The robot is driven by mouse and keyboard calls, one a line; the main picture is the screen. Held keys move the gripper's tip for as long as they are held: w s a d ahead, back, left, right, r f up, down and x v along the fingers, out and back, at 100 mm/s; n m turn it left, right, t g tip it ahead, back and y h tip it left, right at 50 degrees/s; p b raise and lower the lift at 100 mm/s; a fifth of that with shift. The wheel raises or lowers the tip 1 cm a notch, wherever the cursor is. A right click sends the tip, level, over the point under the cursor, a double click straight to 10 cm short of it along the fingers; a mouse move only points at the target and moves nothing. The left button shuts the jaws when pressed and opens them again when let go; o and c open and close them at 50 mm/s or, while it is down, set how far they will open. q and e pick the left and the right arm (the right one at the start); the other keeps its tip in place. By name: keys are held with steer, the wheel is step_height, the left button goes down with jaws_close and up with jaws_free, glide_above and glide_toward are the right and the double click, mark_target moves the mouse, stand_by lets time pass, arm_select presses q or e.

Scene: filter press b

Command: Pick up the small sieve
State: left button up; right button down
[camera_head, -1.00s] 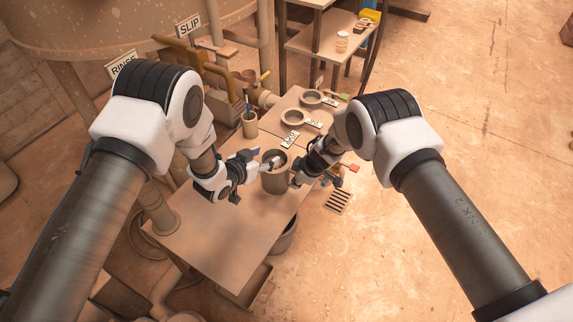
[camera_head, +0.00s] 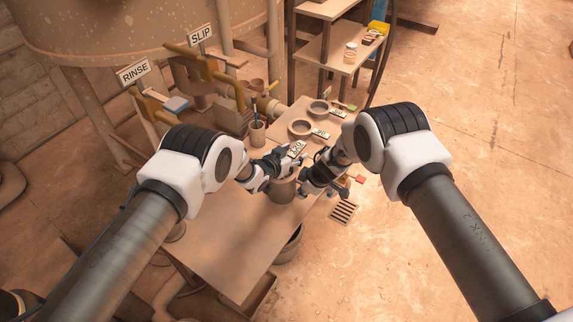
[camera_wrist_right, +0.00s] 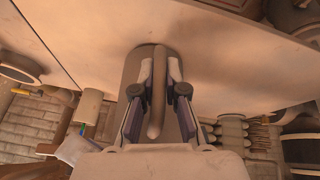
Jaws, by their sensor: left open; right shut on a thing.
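Two round sieve-like rings lie on the table (camera_head: 215,245) in the head view: a far one (camera_head: 320,107) and a nearer one (camera_head: 300,127), each beside a card. I cannot tell which is the small sieve. My left gripper (camera_head: 283,157) is open near a third card (camera_head: 297,148), above the far side of a grey-brown pot (camera_head: 283,190). My right gripper (camera_head: 305,187) is at the pot's right side. In the right wrist view my right gripper (camera_wrist_right: 157,95) is shut on an upright brown bar (camera_wrist_right: 157,100), apparently the pot's handle.
A cup of tools (camera_head: 257,134) stands at the table's left edge. Pipes and the RINSE (camera_head: 134,72) and SLIP (camera_head: 201,34) signs stand behind it. A shelf (camera_head: 325,58) with jars is at the back. The table's near part is clear. A slotted grate (camera_head: 343,212) lies right of the table.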

mark_target(293, 153)
arm_select(q)
jaws_close()
arm_select(e)
steer(key=shift+f, duration=0.1)
arm_select(q)
steer(key=shift+r, duration=0.15)
step_height(293, 153, up, 10)
steer(key=shift+f, duration=0.1)
arm_select(e)
steer(key=c, duration=1.2)
jaws_free()
steer(key=shift+o, duration=0.2)
